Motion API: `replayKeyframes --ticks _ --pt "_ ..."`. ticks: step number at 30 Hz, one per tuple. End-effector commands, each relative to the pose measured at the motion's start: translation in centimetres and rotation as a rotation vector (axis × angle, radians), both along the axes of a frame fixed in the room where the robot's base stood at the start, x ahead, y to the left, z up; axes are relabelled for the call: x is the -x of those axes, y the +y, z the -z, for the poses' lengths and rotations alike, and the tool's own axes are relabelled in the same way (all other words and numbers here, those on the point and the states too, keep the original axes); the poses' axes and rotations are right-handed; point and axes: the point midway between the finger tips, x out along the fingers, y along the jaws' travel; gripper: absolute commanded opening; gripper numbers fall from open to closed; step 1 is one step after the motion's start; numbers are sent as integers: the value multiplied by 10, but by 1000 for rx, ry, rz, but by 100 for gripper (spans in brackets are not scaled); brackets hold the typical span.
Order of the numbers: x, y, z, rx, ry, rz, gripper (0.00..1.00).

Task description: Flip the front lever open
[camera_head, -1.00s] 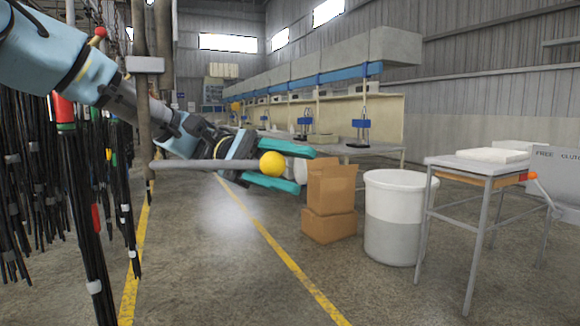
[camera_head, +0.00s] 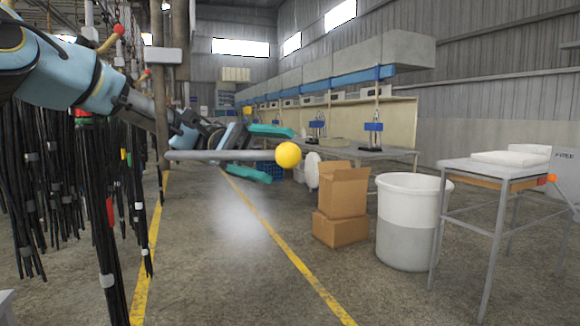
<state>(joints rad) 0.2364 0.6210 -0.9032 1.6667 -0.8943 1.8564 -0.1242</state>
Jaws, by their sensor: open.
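The lever is a grey horizontal bar (camera_head: 220,155) with a yellow ball knob (camera_head: 288,155) at its right end. It reaches out to the right from a grey upright post (camera_head: 162,110). My gripper (camera_head: 262,152) has teal fingers, one above the bar and one below it in the picture. The fingers are spread apart and empty. The knob shows in front, to the right of the fingertips. I cannot tell how far behind the bar the fingers are.
Dark hoses (camera_head: 100,200) hang in bunches at the left, close under my arm. Cardboard boxes (camera_head: 341,205), a white bin (camera_head: 411,222) and a metal table (camera_head: 495,178) with an orange-knobbed lever stand at the right. The floor between is clear.

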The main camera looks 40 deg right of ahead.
Motion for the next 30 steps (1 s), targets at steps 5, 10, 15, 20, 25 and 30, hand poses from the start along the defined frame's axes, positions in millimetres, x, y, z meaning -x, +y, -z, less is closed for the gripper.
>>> replayKeyframes --ticks 5,10,15,20,25,30 --pt "-27 -1 1 1 2 -1 74" --pt "-37 -1 1 -1 0 0 74" --pt "-37 -1 0 -1 1 1 74" --pt "-37 -1 2 -7 -6 -5 73" --pt "-38 0 45 -103 -142 -114 73" --pt "-65 29 139 -277 -451 -332 73"
